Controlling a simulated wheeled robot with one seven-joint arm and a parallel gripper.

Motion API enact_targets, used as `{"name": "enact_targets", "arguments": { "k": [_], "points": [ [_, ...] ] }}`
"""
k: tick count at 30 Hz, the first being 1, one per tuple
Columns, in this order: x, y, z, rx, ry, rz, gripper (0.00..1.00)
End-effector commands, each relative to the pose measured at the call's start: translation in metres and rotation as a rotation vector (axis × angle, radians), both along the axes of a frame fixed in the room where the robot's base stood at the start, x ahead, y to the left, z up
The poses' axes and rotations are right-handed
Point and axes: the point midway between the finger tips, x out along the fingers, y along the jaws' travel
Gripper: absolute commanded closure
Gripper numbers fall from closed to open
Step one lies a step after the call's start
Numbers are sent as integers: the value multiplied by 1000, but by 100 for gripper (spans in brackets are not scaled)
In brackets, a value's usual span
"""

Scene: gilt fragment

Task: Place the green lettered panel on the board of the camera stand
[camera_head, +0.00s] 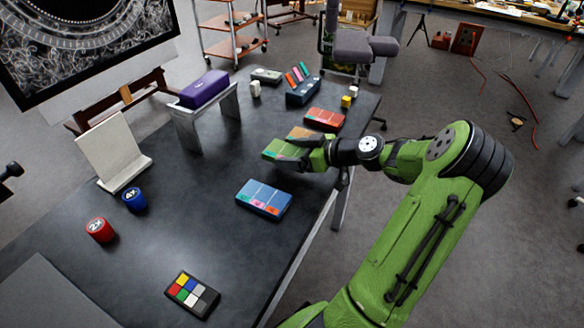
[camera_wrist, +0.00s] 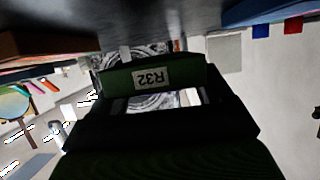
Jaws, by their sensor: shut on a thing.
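The green panel (camera_head: 282,150) is at my gripper (camera_head: 303,153), over the right part of the dark table in the head view. In the wrist view, the dark green block (camera_wrist: 115,80) with a white label reading R32, upside down, sits between the dark jaws of my gripper (camera_wrist: 155,100). My gripper is shut on it. Whether the panel touches the table is hard to tell. I cannot identify the camera stand with certainty; a flat grey board (camera_head: 50,295) shows at the lower left, partly cut off.
On the table are a blue panel (camera_head: 263,198), a red panel (camera_head: 324,118), a colour chart (camera_head: 192,294), red (camera_head: 99,230) and blue (camera_head: 134,200) cylinders, a cream angled stand (camera_head: 113,150), and a purple block (camera_head: 204,88) on a grey bridge (camera_head: 187,130). The table's front middle is clear.

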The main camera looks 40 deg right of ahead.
Motion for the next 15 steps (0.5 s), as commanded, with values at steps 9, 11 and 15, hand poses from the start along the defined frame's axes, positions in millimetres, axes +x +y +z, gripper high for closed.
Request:
{"name": "enact_targets", "arguments": {
  "k": [9,11,15],
  "points": [
    [0,0,-38,-1,0,1,54],
    [0,0,-37,-1,0,1,54],
    [0,1,-41,-1,0,1,54]
  ]
}}
